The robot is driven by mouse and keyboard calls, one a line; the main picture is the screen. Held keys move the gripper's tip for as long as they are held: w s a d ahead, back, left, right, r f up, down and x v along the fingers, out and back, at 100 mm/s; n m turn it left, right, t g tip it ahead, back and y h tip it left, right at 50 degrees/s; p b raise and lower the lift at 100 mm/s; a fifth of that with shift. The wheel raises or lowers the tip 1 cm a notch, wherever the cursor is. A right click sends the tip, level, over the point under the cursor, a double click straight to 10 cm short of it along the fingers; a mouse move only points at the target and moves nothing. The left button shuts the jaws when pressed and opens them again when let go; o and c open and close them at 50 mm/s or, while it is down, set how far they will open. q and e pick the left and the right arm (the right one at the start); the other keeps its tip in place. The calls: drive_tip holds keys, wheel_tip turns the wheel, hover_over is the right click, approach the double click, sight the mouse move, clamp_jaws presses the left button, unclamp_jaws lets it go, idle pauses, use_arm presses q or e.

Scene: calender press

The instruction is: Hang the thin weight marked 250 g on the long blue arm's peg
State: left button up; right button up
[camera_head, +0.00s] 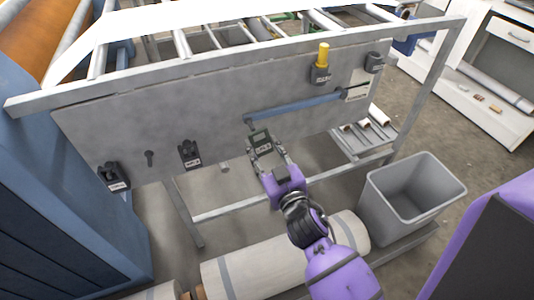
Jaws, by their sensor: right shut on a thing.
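The long blue arm (295,107) runs across the grey panel, its left end lower than its right. My right gripper (267,158) is just below that left end and is shut on a dark weight with a pale label (261,141). The label is too small to read. The weight is close under the blue arm's left end (250,121); I cannot tell whether it touches the peg, which I cannot make out clearly. My left gripper is not in view.
Dark labelled weights hang at the panel's left (114,178) and nearer its middle (190,154). A yellow cylinder (323,55) stands on a dark holder at the upper right. A grey bin (413,190) stands at the right. A large pale roll (255,275) lies below.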

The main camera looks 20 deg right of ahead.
drive_tip(key=shift+w+f, duration=0.1)
drive_tip(key=shift+w, duration=0.75)
drive_tip(key=shift+w+a+b, duration=0.1)
drive_tip(key=shift+w+b, duration=0.35)
drive_tip(key=shift+w, duration=0.75)
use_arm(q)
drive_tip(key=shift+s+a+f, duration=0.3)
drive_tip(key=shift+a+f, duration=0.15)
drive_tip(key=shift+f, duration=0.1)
use_arm(e)
drive_tip(key=shift+w+f, duration=0.5)
drive_tip(key=shift+w, duration=0.2)
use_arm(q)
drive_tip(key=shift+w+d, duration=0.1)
use_arm(e)
drive_tip(key=o, duration=1.4)
drive_tip(key=shift+f, duration=0.1)
drive_tip(key=shift+s, duration=0.15)
